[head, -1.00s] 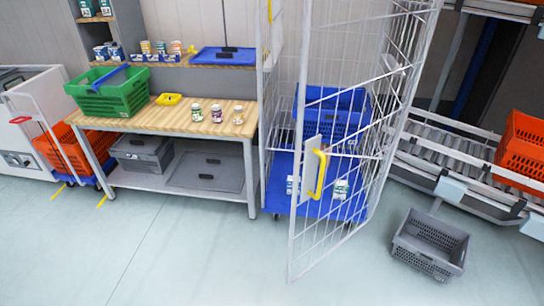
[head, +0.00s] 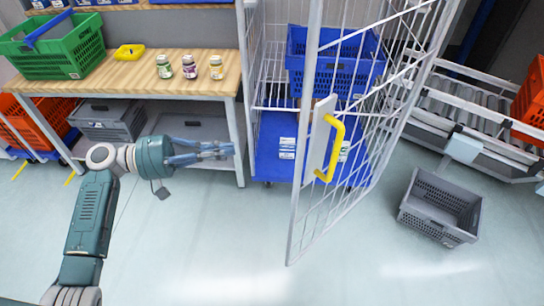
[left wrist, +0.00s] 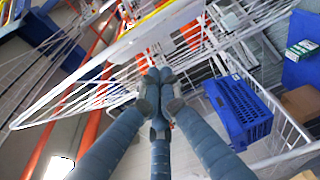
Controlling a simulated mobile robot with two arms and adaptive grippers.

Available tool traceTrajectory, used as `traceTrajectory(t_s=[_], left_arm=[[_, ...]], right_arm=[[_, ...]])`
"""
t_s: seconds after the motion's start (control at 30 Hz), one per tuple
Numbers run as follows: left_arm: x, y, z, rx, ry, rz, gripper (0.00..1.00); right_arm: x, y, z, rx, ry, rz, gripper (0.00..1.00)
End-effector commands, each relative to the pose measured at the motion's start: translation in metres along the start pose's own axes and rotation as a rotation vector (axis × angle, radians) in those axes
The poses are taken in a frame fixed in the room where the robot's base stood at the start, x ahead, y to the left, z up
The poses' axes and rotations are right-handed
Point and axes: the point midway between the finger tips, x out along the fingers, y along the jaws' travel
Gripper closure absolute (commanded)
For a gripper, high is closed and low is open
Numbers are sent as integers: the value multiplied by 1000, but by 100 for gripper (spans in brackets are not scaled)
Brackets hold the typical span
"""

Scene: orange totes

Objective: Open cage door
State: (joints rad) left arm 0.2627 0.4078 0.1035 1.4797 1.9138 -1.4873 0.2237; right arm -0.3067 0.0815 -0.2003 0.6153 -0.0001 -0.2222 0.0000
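The cage door (head: 341,204) is a white wire-mesh panel standing ajar, angled out from the wire cage (head: 262,62). Its yellow handle (head: 330,150) sits on a pale plate near the door's left edge. A yellow bar, probably this handle, shows at the top of the left wrist view (left wrist: 165,14). My left gripper (head: 230,150) points right, left of the door and apart from the handle in the picture. In the left wrist view its fingertips (left wrist: 160,78) come together with nothing between them. My right gripper is not in view.
A wooden-topped table (head: 130,75) with jars and a green crate (head: 50,50) stands left. A grey crate (head: 440,207) lies on the floor right of the door, near a roller conveyor (head: 470,100). The floor before the door is clear.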

Motion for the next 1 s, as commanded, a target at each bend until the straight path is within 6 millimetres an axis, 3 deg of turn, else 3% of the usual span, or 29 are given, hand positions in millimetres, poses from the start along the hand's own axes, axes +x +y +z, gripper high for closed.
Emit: traceTrajectory(t_s=[0.17,0.6,0.8,1.0], left_arm=[[18,9,3,5,-14,14,100],[106,10,9,2,-11,12,100],[122,8,27,3,-9,11,100],[127,6,31,5,-7,9,100]], right_arm=[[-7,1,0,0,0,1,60],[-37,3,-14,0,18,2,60],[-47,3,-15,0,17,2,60],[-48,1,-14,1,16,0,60]])
